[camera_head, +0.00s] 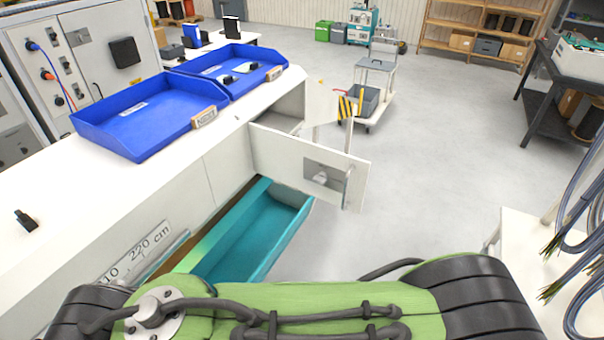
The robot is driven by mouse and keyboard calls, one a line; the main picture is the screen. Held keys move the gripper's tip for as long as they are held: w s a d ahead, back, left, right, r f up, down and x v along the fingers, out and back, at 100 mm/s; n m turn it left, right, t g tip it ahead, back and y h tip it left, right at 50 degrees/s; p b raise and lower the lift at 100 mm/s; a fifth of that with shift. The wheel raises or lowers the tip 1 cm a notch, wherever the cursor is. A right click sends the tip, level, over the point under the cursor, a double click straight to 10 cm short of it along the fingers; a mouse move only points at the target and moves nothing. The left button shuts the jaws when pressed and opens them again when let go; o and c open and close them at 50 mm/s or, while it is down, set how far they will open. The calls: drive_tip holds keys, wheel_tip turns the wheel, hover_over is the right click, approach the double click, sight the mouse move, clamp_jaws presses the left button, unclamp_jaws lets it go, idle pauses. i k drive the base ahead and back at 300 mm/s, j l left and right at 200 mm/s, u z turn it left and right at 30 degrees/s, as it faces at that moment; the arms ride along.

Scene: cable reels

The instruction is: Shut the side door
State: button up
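A white door (280,155) stands swung out from the end of the long white bench cabinet (228,165). It has a grey recessed handle (325,178) near its free right edge. An open cavity shows behind the door, below the bench top. Its hinge line is partly hidden. My green and black arm crosses the bottom of the view, and my gripper is not visible.
A teal drawer (250,235) is pulled out below the door. Two blue trays (150,115) (228,68) sit on the bench top. A trolley (373,100) stands behind the door. Cables (590,210) hang at right. Open grey floor (430,140) lies between.

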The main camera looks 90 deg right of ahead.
sight(292, 161)
drive_tip(key=z, duration=3.25)
drive_tip(key=l+u, duration=0.15)
drive_tip(key=u, duration=0.35)
drive_tip(key=l+u, duration=0.2)
drive_tip(key=u, duration=0.25)
drive_tip(key=l+u, duration=0.15)
drive_tip(key=u, duration=0.35)
drive_tip(key=k+l+u, duration=0.1)
drive_tip(key=u, duration=0.4)
